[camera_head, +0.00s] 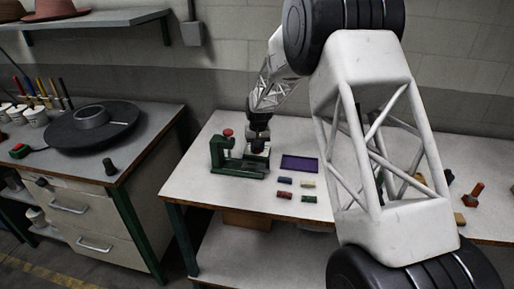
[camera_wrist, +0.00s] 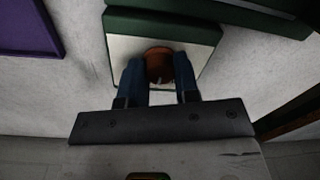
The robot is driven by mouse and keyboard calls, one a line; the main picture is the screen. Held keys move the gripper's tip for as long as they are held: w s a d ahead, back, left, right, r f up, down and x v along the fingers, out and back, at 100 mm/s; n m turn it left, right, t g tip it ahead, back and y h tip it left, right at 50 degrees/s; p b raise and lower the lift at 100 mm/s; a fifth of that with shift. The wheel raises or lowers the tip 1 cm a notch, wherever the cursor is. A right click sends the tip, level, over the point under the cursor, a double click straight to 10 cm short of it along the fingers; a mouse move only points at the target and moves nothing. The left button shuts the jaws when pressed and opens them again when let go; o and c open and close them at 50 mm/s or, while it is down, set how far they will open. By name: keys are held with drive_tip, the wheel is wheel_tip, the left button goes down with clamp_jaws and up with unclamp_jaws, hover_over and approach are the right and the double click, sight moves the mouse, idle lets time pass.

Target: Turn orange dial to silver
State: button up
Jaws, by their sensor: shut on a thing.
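The orange dial (camera_wrist: 158,62) shows in the wrist view as a round, orange-brown knob on a silver-white plate (camera_wrist: 204,50) of the green press. The two blue fingers of my gripper (camera_wrist: 158,78) are shut on it from both sides. A small pale mark shows near the dial's lower edge; which setting it points to I cannot tell. In the head view the green press (camera_head: 224,156) stands on the white table, with my gripper (camera_head: 259,147) reaching down to it. The dial is hidden there by the gripper.
A purple tray (camera_head: 300,163) lies right of the press, with several small coloured blocks (camera_head: 284,181) in front of it. The white table (camera_head: 215,187) is clear in front of the press. A separate workbench with a black hat-shaped piece (camera_head: 72,134) stands left.

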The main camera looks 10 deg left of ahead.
drive_tip(key=m, duration=0.6)
drive_tip(key=shift+m, duration=0.3)
idle(0.4)
drive_tip(key=o, duration=0.9)
drive_tip(key=shift+o, duration=0.2)
drive_tip(key=shift+r, duration=0.15)
drive_tip(key=shift+d+r, duration=0.15)
drive_tip(key=shift+r, duration=3.6)
drive_tip(key=shift+s+d+r, duration=0.1)
